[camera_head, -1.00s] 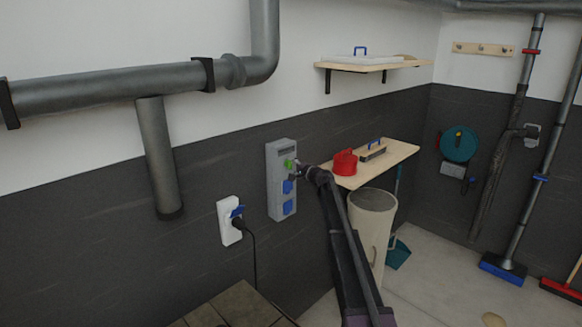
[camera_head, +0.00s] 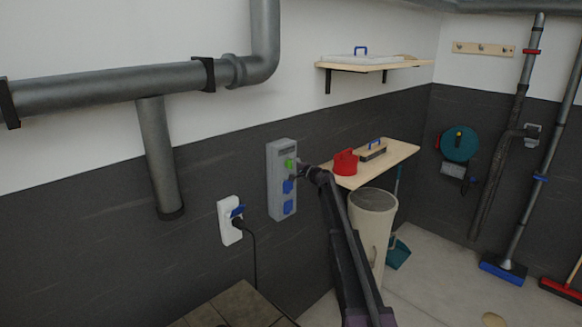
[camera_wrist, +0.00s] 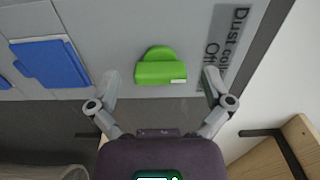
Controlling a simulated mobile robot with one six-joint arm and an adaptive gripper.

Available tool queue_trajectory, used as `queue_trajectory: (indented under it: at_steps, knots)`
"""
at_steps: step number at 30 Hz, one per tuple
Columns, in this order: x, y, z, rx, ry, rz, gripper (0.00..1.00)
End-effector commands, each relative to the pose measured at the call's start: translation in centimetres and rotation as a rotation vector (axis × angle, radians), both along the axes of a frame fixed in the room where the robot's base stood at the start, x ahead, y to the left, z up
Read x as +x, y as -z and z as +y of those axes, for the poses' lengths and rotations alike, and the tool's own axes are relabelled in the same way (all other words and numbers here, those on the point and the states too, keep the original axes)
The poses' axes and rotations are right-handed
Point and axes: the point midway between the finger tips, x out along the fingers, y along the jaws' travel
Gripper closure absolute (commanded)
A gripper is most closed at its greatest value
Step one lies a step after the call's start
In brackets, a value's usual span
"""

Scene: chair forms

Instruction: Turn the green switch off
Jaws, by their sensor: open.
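The green switch (camera_head: 290,164) sits on the upper part of a grey panel (camera_head: 275,203) on the dark wall. In the wrist view the green switch (camera_wrist: 160,67) lies between and just beyond my open fingers, and I see no contact. The panel (camera_wrist: 110,20) bears a printed label (camera_wrist: 222,45) starting "Dust coll" with "Off" beside it, partly cut off by a finger. My gripper (camera_head: 300,170) is right beside the panel, at the switch's height. In the wrist view my gripper (camera_wrist: 160,85) is open and empty.
Blue socket covers (camera_head: 288,187) are below the switch on the panel. A white socket (camera_head: 226,222) with a plugged cable is to the left. A wooden shelf (camera_head: 398,152) with a red container (camera_head: 345,162) and a bin (camera_head: 373,202) are to the right.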

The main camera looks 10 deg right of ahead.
Motion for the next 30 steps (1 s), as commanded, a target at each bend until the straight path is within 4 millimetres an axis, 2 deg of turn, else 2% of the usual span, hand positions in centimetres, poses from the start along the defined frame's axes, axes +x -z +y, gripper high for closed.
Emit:
queue_trajectory:
  at_steps: [8,24,30]
  knots:
    - [-2.0,0.0,-1.3,0.000,0.001,0.000,0.00]
    - [-8.6,0.0,-6.0,-0.001,0.000,0.000,0.00]
    - [-9.6,0.0,-6.8,-0.001,0.000,0.000,0.00]
